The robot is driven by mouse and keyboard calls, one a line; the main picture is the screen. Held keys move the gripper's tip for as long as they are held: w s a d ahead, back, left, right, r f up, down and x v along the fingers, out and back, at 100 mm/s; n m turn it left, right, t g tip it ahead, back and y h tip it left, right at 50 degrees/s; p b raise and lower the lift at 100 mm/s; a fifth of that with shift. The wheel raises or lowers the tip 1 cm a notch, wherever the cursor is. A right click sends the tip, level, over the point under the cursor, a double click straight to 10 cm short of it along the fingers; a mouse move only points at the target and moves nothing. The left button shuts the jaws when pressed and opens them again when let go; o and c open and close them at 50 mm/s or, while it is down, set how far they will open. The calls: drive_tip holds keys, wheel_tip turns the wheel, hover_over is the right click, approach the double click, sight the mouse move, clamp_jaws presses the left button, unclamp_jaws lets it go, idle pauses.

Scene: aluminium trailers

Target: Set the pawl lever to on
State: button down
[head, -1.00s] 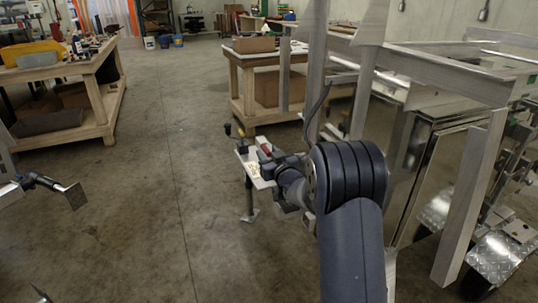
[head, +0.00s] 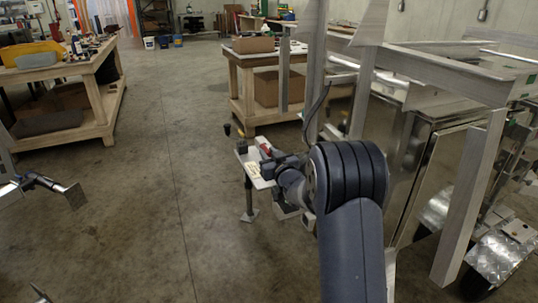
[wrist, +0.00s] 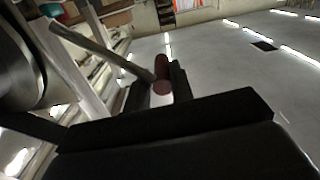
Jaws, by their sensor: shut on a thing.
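The pawl lever's reddish-brown grip (wrist: 162,68) shows between the dark fingers of my gripper (wrist: 158,83) in the wrist view. My gripper is shut on it. In the head view, a small red part that looks like the same lever (head: 265,149) shows at the pale metal plate (head: 257,171) of the winch post. My gripper (head: 280,163) is beside it, at the far end of my arm and partly hidden by it. The lever's base and its pawl are hidden, so I cannot tell its setting.
An aluminium trailer frame (head: 478,180) stands close on the right of my arm. A wooden workbench (head: 253,102) is behind the plate, and another workbench (head: 97,98) is at the left. The concrete floor between them is clear.

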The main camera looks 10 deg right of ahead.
drive_tip(key=shift+r+m, duration=0.1)
drive_tip(key=shift+m, duration=0.2)
drive_tip(key=shift+w+d+r+m+p, duration=0.1)
drive_tip(key=shift+d+r+m+p, duration=0.45)
drive_tip(key=shift+p, duration=0.25)
drive_tip(key=d+m+p, duration=0.1)
drive_tip(key=d+r+m+p, duration=0.1)
drive_tip(key=m+p, duration=0.1)
drive_tip(key=shift+w+d+r+m, duration=0.2)
drive_tip(key=shift+w+d+m, duration=0.1)
drive_tip(key=shift+d, duration=0.1)
drive_tip(key=shift+w+d+r+m+p, duration=0.1)
drive_tip(key=shift+w+d+m+p, duration=0.05)
drive_tip(key=shift+d+m+p, duration=0.6)
drive_tip(key=shift+w+d+m+p, duration=0.15)
drive_tip(key=shift+d+m+p, duration=0.3)
drive_tip(key=shift+d+m, duration=0.45)
drive_tip(key=shift+w+d+f, duration=0.15)
drive_tip(key=shift+d+f, duration=0.05)
drive_tip(key=shift+d, duration=0.35)
drive_tip(key=shift+f, duration=0.15)
